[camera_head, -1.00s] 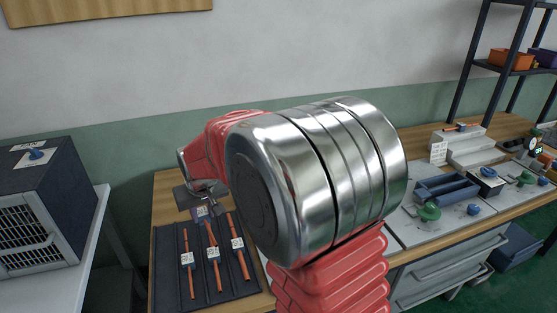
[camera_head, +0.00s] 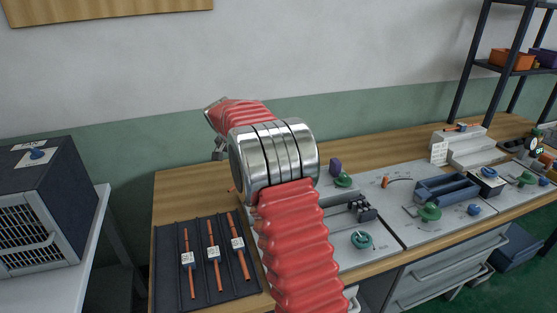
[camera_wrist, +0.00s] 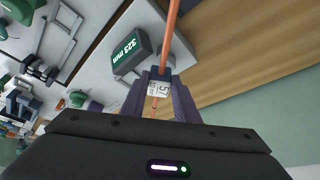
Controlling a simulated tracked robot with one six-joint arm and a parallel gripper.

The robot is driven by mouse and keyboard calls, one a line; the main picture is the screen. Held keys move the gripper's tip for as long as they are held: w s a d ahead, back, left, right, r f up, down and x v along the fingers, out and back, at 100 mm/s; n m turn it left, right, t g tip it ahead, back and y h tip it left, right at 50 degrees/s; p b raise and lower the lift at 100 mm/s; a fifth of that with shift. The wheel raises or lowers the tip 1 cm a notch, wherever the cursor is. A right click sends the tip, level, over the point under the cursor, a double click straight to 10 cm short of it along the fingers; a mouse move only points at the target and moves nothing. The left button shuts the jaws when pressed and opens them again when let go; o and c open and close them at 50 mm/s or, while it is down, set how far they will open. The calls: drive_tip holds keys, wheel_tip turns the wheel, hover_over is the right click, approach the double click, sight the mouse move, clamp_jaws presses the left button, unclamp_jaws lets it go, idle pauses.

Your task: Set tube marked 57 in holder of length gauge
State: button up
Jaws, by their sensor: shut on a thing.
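My gripper (camera_wrist: 160,80) is shut on an orange-brown tube (camera_wrist: 171,35) with a white label reading 57. The tube runs up out of the wrist view between the two dark purple fingers. A dark box with a lit display reading "323 mm" (camera_wrist: 130,52) lies beside the tube, to its left; it looks like the length gauge. The gauge's holder cannot be made out clearly. In the head view my arm hides most of the gripper and the tube.
A dark tray (camera_head: 163,270) with three labelled tubes lies on the bench's left. Grey panels with green and blue knobs (camera_head: 430,211) and a blue bin (camera_head: 447,188) stand right. A shelf rack (camera_head: 513,65) rises at the far right. A vented box (camera_head: 40,210) stands left.

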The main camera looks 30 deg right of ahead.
drive_tip(key=d+m+g, duration=0.3)
drive_tip(key=d+m, duration=0.5)
drive_tip(key=d, duration=0.5)
drive_tip(key=shift+s+f, duration=0.2)
drive_tip(key=shift+f, duration=0.1)
drive_tip(key=shift+f, duration=0.15)
drive_tip(key=shift+f, duration=2.4)
drive_tip(key=shift+s+a+f, duration=0.1)
drive_tip(key=shift+f, duration=0.95)
drive_tip(key=o, duration=1.2)
drive_tip(key=shift+c, duration=0.2)
